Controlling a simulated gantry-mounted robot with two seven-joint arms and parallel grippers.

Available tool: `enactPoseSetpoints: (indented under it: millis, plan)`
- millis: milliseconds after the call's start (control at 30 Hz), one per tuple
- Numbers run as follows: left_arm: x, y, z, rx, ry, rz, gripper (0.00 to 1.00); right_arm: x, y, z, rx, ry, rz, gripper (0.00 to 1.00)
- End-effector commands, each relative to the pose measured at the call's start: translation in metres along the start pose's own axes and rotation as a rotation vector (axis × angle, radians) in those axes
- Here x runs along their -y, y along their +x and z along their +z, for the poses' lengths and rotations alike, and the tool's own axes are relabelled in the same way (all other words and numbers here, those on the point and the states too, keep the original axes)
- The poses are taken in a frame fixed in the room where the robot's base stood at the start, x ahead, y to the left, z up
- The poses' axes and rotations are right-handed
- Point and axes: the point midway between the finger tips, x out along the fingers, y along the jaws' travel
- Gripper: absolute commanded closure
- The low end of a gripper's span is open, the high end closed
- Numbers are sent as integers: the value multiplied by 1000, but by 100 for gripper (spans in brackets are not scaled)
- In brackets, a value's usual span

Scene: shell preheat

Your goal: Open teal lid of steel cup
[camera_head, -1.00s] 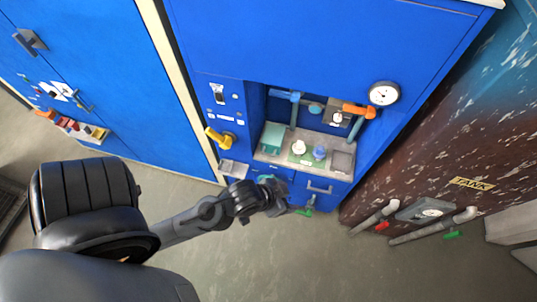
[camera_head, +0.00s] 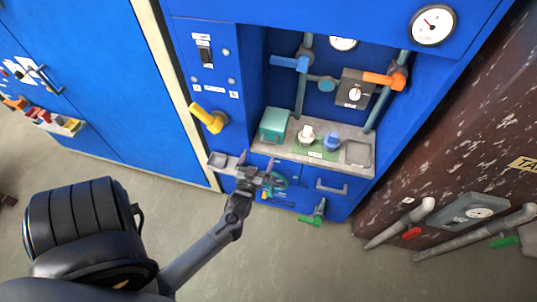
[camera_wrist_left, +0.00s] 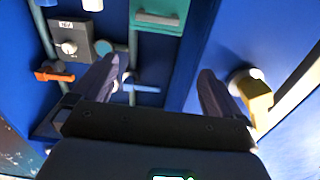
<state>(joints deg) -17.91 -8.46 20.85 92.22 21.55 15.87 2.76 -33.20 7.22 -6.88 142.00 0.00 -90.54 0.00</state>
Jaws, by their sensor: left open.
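A teal block-like piece (camera_head: 274,124) stands at the left end of the shelf in the blue cabinet's recess. In the left wrist view a teal panel (camera_wrist_left: 170,20) with a pale metal handle shows at the top. I cannot make out a separate steel cup, or whether this teal piece is its lid. My left gripper (camera_head: 256,163) is open and empty, below and in front of the shelf's left end, apart from the teal piece. Its two dark fingers are spread in the left wrist view (camera_wrist_left: 158,70). My right gripper is out of view.
A white item (camera_head: 306,136) and a blue item (camera_head: 332,141) stand on a green mat (camera_head: 315,153). A blue handle (camera_head: 289,63), orange handle (camera_head: 384,80) and yellow handle (camera_head: 209,118) stick out nearby. A teal wheel (camera_head: 278,182) is close beside my gripper.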

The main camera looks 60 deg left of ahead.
Motion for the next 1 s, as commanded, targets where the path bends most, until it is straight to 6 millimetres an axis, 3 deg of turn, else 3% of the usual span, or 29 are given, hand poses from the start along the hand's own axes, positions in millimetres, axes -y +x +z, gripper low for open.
enactPoseSetpoints:
  millis: [33,200,467,1000]
  plan:
    - [-2,3,22,-1,-11,-10,0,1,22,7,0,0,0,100]
    - [-9,8,36,-9,-36,-22,0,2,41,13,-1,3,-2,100]
    - [-12,23,37,-19,-43,-20,0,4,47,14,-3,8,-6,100]
    - [-11,102,36,-17,-43,-20,0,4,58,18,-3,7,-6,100]
